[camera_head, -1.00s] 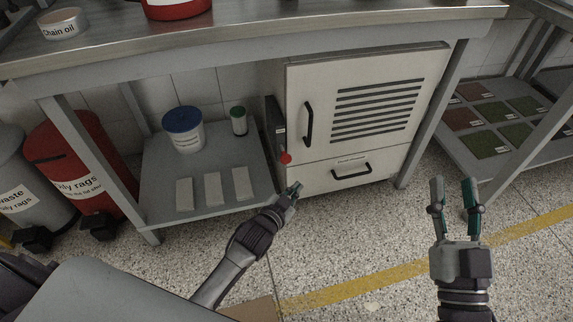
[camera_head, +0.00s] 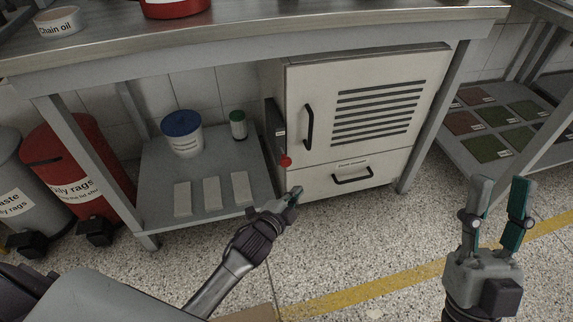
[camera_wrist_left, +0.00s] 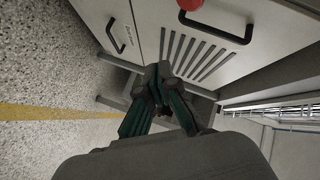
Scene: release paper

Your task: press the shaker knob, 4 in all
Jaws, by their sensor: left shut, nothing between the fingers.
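A small red knob (camera_head: 286,161) sticks out at the lower left of a light grey cabinet (camera_head: 310,75) under the bench, below a dark control strip (camera_head: 279,125). In the left wrist view the red knob (camera_wrist_left: 290,4) shows at the top edge, partly cut off. My left gripper (camera_head: 296,193) is shut and empty, a little below the knob and apart from it. Its closed fingers (camera_wrist_left: 158,78) point at the cabinet front in the left wrist view. My right gripper (camera_head: 503,182) is open and empty over the floor at the right.
A low shelf (camera_head: 150,190) left of the cabinet holds a blue-lidded tub (camera_head: 183,138), a green-capped bottle (camera_head: 238,125) and several pale blocks (camera_head: 212,193). Red (camera_head: 70,165) and grey bins stand at the left. The floor before the cabinet is clear.

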